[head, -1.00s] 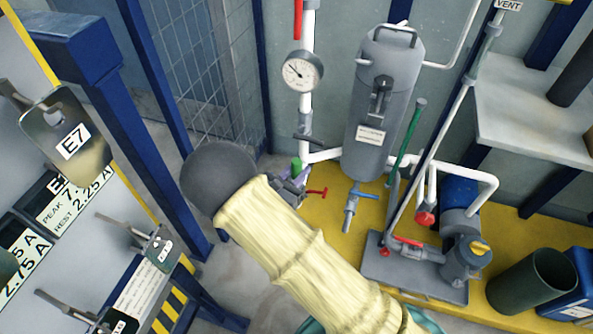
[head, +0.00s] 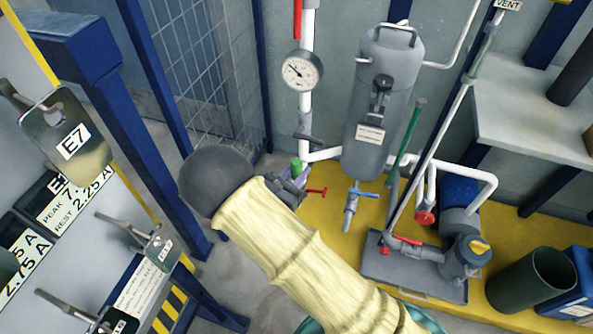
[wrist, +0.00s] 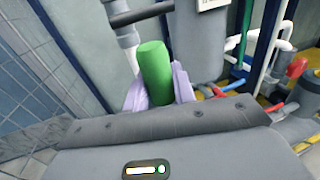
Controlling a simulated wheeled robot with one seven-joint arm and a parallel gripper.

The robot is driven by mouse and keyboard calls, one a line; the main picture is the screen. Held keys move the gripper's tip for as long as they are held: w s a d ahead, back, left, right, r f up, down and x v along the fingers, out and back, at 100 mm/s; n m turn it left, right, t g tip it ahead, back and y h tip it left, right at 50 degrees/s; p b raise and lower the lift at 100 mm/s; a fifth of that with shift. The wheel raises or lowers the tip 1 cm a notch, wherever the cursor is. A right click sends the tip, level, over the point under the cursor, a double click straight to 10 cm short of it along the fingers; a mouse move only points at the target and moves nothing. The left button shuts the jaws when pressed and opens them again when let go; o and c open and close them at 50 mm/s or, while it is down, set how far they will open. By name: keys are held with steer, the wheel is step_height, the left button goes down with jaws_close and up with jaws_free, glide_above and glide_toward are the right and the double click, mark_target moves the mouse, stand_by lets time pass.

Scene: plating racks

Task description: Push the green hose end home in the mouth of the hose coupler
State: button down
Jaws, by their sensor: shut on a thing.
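The green hose end (wrist: 155,70) is a thick green cylinder standing up between the lilac fingers of my gripper (wrist: 157,92). My gripper is shut on it, one finger on each side. In the head view the green hose end (head: 296,166) shows only as a small green tip beside the white pipe, and my gripper (head: 292,177) is mostly hidden behind my pale sleeved arm. I cannot make out the coupler's mouth for sure in either view, nor whether the hose end touches it.
A white upright pipe (head: 306,105) with a gauge (head: 301,70) and dark lever (head: 309,138) stands close behind the hose end. A grey tank (head: 383,100), red-handled valve (head: 317,192) and blue-handled valve (head: 352,205) stand to the right. A mesh fence (head: 205,75) is to the left.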

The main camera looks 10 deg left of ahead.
mark_target(297, 162)
steer(key=shift+f+b, duration=0.95)
steer(key=shift+f, duration=0.95)
steer(key=c, duration=1.1)
jaws_free()
step_height(297, 162, up, 10)
steer(key=p, duration=0.4)
